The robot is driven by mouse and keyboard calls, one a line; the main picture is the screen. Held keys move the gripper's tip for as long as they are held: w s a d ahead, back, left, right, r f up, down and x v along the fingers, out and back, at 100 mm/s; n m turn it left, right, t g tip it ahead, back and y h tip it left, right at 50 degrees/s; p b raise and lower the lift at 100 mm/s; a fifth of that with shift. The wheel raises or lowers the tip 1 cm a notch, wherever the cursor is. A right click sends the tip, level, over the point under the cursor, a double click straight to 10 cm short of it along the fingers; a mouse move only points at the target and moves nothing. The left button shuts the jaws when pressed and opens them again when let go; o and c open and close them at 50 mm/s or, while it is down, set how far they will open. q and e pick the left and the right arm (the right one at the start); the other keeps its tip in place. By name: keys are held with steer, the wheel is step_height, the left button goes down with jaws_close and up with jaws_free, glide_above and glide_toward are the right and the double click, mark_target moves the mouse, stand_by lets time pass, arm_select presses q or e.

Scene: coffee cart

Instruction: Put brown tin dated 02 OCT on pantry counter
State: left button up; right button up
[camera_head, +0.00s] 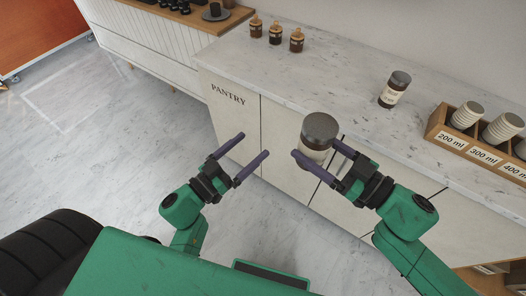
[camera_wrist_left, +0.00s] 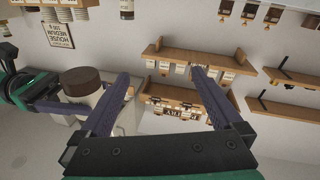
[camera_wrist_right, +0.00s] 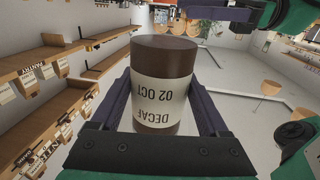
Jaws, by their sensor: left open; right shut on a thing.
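My right gripper (camera_head: 316,149) is shut on a brown tin (camera_head: 320,128), held upright in the air in front of the pantry counter (camera_head: 335,70). In the right wrist view the tin (camera_wrist_right: 163,75) has a cream label reading DECAF and 02 OCT, upside down in the picture. The tin also shows in the left wrist view (camera_wrist_left: 84,82). The counter has a pale marble top and PANTRY written on its front. My left gripper (camera_head: 254,145) is open and empty, to the left of the tin, in front of the counter.
On the counter, another dark-lidded tin (camera_head: 395,89) stands right of centre. Several small brown bottles (camera_head: 275,33) stand at the back left. A wooden cup holder (camera_head: 460,143) with size labels is at the right. The marble between bottles and tin is clear.

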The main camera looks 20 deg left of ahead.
mark_target(321, 134)
arm_select(q)
steer(key=s+d+r+m+g+h, duration=0.2)
steer(key=s+d+r+m+g, duration=0.15)
steer(key=r, duration=0.25)
steer(key=s+d+r+m+g+h, duration=0.2)
steer(key=s+d+r+m+h, duration=0.1)
steer(key=s+r, duration=0.3)
arm_select(e)
steer(key=shift+s, duration=0.15)
arm_select(q)
steer(key=shift+n+t, duration=0.25)
steer(key=x, duration=0.8)
steer(key=w+x, duration=0.1)
steer(key=x, duration=0.4)
steer(key=shift+s+a+r, duration=0.1)
steer(key=shift+a, duration=0.3)
steer(key=shift+s+a, duration=0.1)
steer(key=c, duration=1.5)
steer(key=shift+c, duration=0.4)
arm_select(e)
steer(key=o, duration=1.6)
